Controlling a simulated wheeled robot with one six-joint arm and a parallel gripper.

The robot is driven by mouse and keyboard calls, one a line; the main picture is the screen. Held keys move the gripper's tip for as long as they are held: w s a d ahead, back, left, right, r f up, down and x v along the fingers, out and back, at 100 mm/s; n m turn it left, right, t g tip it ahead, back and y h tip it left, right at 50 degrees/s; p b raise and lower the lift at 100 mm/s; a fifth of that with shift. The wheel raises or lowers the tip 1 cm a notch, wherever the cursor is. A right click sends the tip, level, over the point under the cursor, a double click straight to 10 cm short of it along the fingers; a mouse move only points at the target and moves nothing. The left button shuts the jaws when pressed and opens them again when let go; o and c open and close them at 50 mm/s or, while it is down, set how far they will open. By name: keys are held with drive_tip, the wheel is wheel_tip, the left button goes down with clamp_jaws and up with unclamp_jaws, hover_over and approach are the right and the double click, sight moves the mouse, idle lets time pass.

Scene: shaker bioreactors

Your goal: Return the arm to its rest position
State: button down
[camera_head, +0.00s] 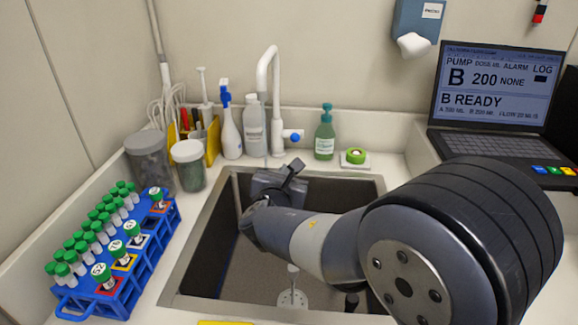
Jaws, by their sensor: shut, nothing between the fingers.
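My arm reaches in from the lower right, across the sink (216,290). My gripper (293,172) is at the far end of the arm, over the back part of the sink, below and in front of the white faucet (268,75). It looks small and dark from here and its fingers are close together, with nothing seen between them. I cannot tell how far it is above the sink floor. My arm hides much of the sink's right side.
A blue rack (140,270) of green-capped tubes stands left of the sink. Jars (190,172), bottles (230,130) and a green soap pump (325,137) line the back. A laptop (493,95) stands at right, behind my arm.

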drive_tip(key=s, duration=0.2)
drive_tip(key=s+r, duration=0.1)
drive_tip(key=s, duration=0.1)
drive_tip(key=shift+a, duration=0.15)
drive_tip(key=w+d+r+p, duration=0.1)
drive_tip(key=w+p, duration=0.2)
drive_tip(key=w, duration=0.8)
drive_tip(key=shift+w+d+p, duration=0.15)
drive_tip(key=shift+d+p, duration=0.15)
drive_tip(key=shift+d, duration=0.05)
drive_tip(key=shift+r, duration=0.15)
